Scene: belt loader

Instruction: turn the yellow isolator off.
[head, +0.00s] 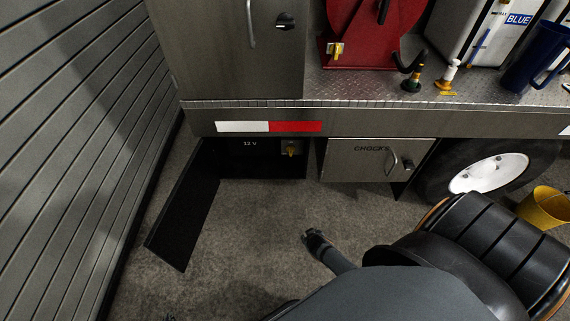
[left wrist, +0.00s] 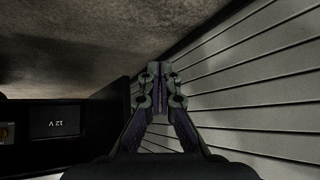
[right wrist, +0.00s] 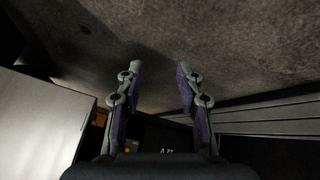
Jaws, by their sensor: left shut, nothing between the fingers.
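The yellow isolator (head: 291,148) is on the dark back of the open low compartment, right of the "12 V" label; its handle angle is too small to read. At the left edge of the left wrist view, part of the isolator (left wrist: 4,131) shows beside the upside-down 12 V plate (left wrist: 62,122).
A black flap (head: 183,220) hangs open at the compartment's left. The chocks door (head: 365,160) is right of the compartment. A slatted wall (head: 70,130) bounds the left. Bare floor (head: 240,230) lies in front. A yellow bucket (head: 545,207) stands at the right.

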